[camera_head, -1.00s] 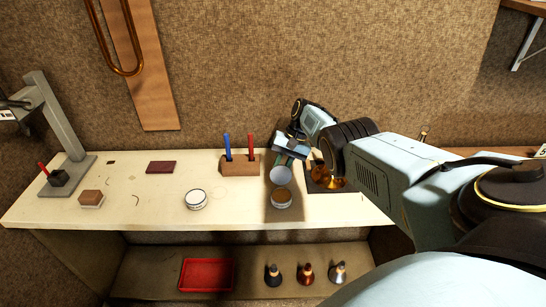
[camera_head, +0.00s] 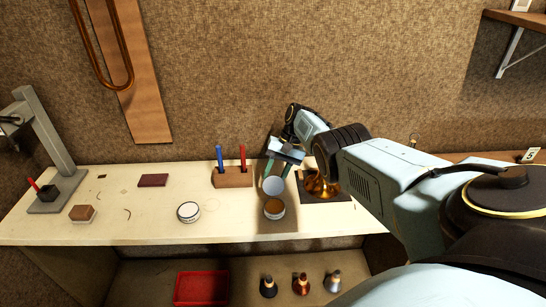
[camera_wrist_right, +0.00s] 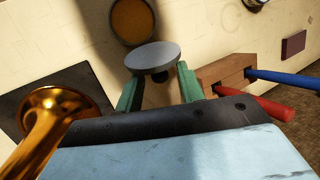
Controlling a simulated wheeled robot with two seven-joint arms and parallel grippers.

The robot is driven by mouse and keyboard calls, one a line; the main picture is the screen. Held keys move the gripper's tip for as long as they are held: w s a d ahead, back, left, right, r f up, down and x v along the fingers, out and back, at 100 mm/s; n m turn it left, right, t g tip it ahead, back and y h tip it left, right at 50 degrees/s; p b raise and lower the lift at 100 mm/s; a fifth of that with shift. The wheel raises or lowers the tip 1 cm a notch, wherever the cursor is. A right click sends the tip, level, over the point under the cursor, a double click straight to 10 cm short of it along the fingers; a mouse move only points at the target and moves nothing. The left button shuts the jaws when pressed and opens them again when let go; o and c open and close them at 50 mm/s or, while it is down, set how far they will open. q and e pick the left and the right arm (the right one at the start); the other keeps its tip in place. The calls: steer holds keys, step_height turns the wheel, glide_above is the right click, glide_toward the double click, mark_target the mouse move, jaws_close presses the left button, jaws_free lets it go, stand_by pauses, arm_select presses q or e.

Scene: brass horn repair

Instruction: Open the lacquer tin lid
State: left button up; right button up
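The lacquer tin (camera_head: 274,210) stands on the bench with amber contents showing, and it also shows in the right wrist view (camera_wrist_right: 133,22). Its grey lid (camera_head: 273,186) is raised and tilted at the tin's back edge, uncovering the contents. In the right wrist view the lid (camera_wrist_right: 153,56) sits in front of my fingertips. My right gripper (camera_head: 280,172) is just behind the lid, its green fingers (camera_wrist_right: 158,84) apart with a gap between them. The lid hides the fingertips, so contact is unclear. My left gripper is not in view.
A closed-looking white tin (camera_head: 188,212) stands to the left. A wooden block (camera_head: 232,178) with blue and red tools is beside my gripper. A brass horn part (camera_head: 320,187) is close on the right. A red tray (camera_head: 201,288) sits below.

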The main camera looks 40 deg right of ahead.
steer(key=v, duration=1.1)
